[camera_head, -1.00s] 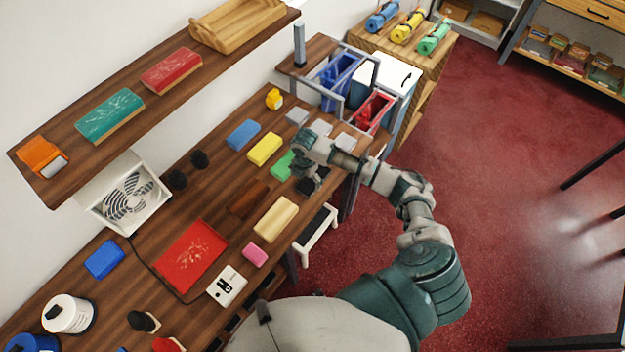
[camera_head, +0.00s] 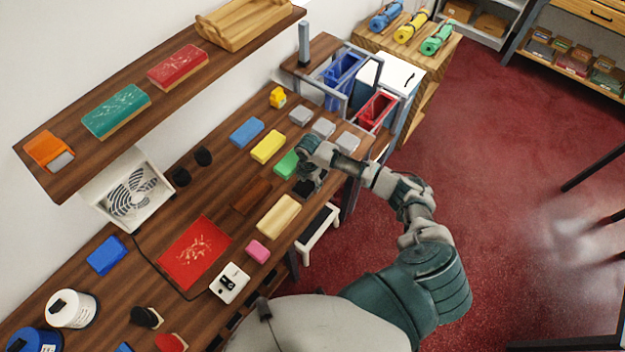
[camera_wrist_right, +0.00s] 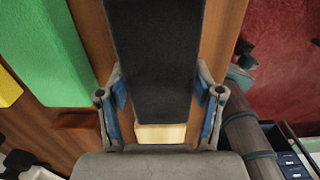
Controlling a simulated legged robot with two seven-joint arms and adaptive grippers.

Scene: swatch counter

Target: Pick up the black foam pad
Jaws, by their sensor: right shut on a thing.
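The black foam pad (camera_wrist_right: 155,60) fills the middle of the right wrist view, long and dark, with its near end between my fingers. My right gripper (camera_wrist_right: 162,100) is shut on it, one blue-padded finger at each side. In the head view my right gripper (camera_head: 311,180) is over the counter's right edge, and the pad (camera_head: 303,188) shows only as a small dark patch under it. The gripper hides the rest of it. I cannot tell whether the pad touches the counter. My left gripper is not in view.
A green block (camera_head: 287,163) lies just left of the gripper, with a yellow block (camera_head: 268,147) beyond. A cream block (camera_head: 278,216) and a dark brown block (camera_head: 251,195) lie nearer. Grey blocks (camera_head: 323,128) lie behind the gripper. A red bin (camera_head: 377,110) stands at the far end.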

